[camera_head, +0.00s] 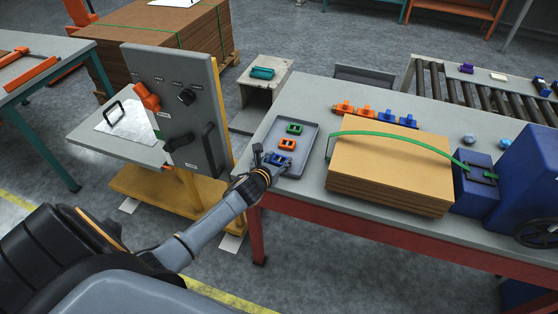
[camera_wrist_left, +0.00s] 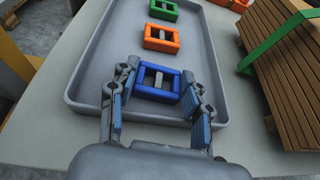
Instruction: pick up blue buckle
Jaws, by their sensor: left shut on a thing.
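The blue buckle (camera_wrist_left: 158,84) is a small rectangular frame with a metal bar across its middle. It is at the near end of the grey tray (camera_wrist_left: 88,62), in line with an orange buckle (camera_wrist_left: 161,38) and a green buckle (camera_wrist_left: 164,10). My left gripper (camera_wrist_left: 160,90) has a finger on each side of the blue buckle and is shut on it. In the head view my left gripper (camera_head: 276,160) is at the near end of the tray and partly covers the blue buckle (camera_head: 278,159). I cannot tell whether the buckle touches the tray floor. My right gripper is not in view.
A brown stack of boards (camera_head: 395,170) with a green strap (camera_head: 400,138) stands right of the tray. Orange and blue clips (camera_head: 376,114) lie behind it. A grey press panel (camera_head: 180,105) with handles stands left of the table.

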